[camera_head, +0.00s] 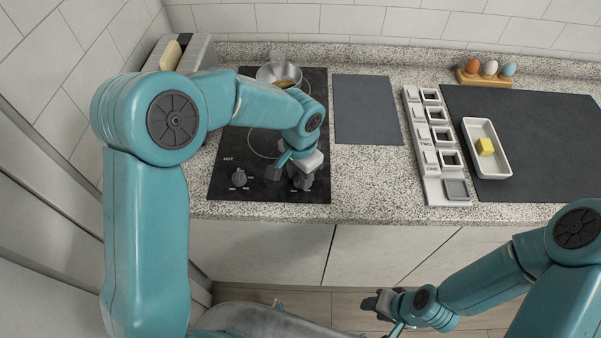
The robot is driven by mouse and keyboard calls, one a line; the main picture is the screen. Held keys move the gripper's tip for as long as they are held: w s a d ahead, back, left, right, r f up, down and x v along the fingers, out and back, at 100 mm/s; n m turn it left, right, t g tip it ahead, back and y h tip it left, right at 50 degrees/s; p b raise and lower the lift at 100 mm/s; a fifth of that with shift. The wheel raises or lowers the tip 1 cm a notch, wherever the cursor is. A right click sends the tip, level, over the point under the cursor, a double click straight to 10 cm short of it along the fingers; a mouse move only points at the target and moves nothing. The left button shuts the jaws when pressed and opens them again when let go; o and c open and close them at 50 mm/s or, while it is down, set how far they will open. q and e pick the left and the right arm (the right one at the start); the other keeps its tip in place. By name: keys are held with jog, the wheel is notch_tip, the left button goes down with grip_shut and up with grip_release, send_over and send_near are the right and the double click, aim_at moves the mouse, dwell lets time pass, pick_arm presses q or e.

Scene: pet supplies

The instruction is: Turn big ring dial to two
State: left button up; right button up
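The black cooktop (222,185) has two dark dials along its front edge. The left dial (239,177) is fully in view, with small white marks below it. The right dial (302,182) is partly hidden by my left gripper. My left gripper (290,170) is low over the cooktop at the right dial, with its fingers apart. Whether a finger touches the dial cannot be told. Which dial is the big ring one is not readable. My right gripper (378,304) hangs in front of the counter, away from the cooktop; its finger opening is unclear.
A metal pan (279,73) stands at the cooktop's back. A toaster (195,52) with bread is at the back left. A dark board (366,110), a labelled panel (433,185), a white dish (469,128) with a yellow block and an egg holder (485,80) lie to the right.

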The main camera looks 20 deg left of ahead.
pick_arm(q)
jog(key=shift+c, duration=0.6)
